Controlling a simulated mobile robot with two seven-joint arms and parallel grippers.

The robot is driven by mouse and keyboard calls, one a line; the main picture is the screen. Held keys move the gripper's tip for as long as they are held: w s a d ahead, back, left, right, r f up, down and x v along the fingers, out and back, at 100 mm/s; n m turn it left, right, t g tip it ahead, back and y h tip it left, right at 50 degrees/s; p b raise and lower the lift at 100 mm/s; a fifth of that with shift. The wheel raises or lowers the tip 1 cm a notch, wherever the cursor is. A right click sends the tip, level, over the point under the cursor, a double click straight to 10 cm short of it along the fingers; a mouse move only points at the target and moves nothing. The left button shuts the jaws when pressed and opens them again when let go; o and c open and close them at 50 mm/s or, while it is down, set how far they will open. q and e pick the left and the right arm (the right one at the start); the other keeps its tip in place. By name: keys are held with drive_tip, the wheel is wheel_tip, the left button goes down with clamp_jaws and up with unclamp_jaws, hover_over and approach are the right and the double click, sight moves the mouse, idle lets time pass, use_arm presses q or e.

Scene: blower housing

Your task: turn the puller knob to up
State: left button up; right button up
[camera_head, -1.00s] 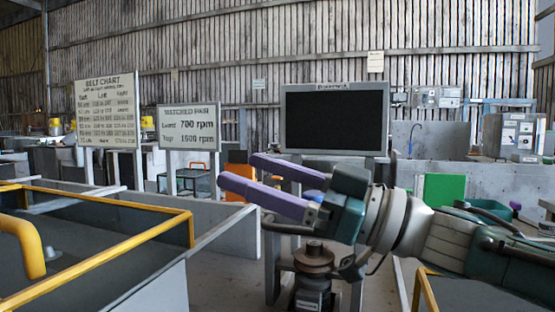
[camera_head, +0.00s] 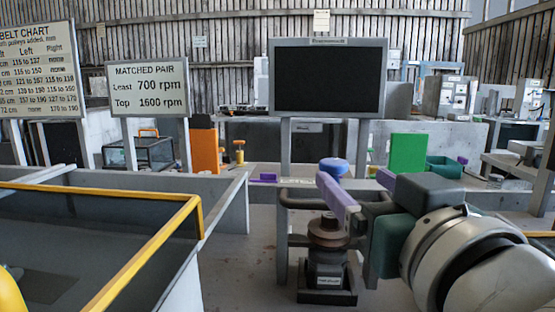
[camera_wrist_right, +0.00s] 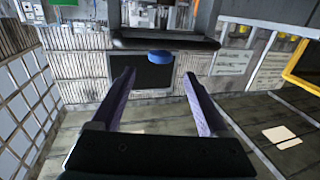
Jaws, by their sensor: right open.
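A blue round knob (camera_head: 334,167) sits in front of the black screen (camera_head: 328,80), just beyond my right gripper (camera_head: 349,174) in the head view. I cannot read a pointer or mark on it. My right gripper has purple fingers, spread apart and empty, pointing away from me. In the right wrist view the blue knob (camera_wrist_right: 160,57) appears ahead of the gap between the fingertips (camera_wrist_right: 159,78), apart from both. That view looks upside down. My left gripper is not in view.
A brown pulley (camera_head: 328,232) on a motor stands below the right fingers, close to a grey frame. A yellow-railed enclosure (camera_head: 150,254) fills the left. Signs (camera_head: 148,88) stand behind it. Orange (camera_head: 205,150) and green (camera_head: 408,154) panels stand farther back.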

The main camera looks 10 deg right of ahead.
sight(334, 161)
drive_tip(key=w, duration=0.8)
drive_tip(key=shift+w+d+r, duration=0.1)
drive_tip(key=shift+w+d, duration=0.05)
drive_tip(key=shift+w, duration=0.15)
drive_tip(key=shift+c, duration=0.3)
clamp_jaws()
